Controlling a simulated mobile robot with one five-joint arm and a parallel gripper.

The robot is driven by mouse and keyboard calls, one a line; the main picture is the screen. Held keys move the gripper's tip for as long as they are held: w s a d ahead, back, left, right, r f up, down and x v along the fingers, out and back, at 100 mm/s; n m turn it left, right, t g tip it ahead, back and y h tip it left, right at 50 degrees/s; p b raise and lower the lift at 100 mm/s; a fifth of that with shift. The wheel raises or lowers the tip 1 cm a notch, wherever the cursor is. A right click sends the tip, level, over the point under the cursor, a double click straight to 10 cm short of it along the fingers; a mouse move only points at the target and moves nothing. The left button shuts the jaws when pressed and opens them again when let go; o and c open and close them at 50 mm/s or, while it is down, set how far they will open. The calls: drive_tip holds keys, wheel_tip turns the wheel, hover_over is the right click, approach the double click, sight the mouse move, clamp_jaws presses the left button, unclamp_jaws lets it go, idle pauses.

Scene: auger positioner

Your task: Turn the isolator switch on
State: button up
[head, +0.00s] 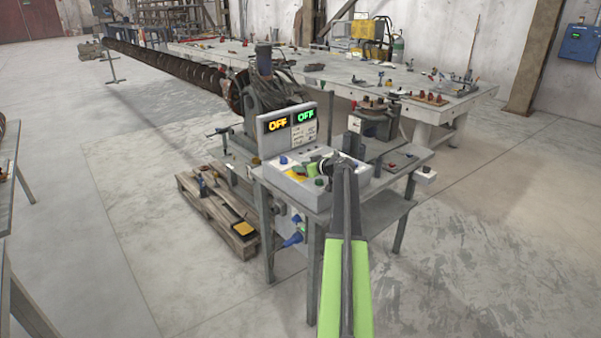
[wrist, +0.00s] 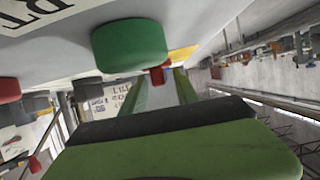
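In the wrist view a small red part (wrist: 158,75), which looks like the isolator switch's handle, shows beside a yellow patch (wrist: 183,54). The yellow patch also shows on the box in the head view (head: 297,176). My gripper (wrist: 160,82) reaches over the box. Its two fingers look apart, with the red part between or just beyond their tips; contact cannot be told. My arm hides part of the box.
A large green button (wrist: 130,45) is close beside my fingers, and a red button (wrist: 8,90) is at the left. A pallet (head: 226,222) lies left of the table (head: 315,230). A long workbench (head: 340,75) stands behind. The floor is open at left and right.

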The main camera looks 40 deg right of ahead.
drive_tip(key=shift+w+f, duration=0.1)
drive_tip(key=shift+w, duration=0.15)
drive_tip(key=shift+c, duration=0.2)
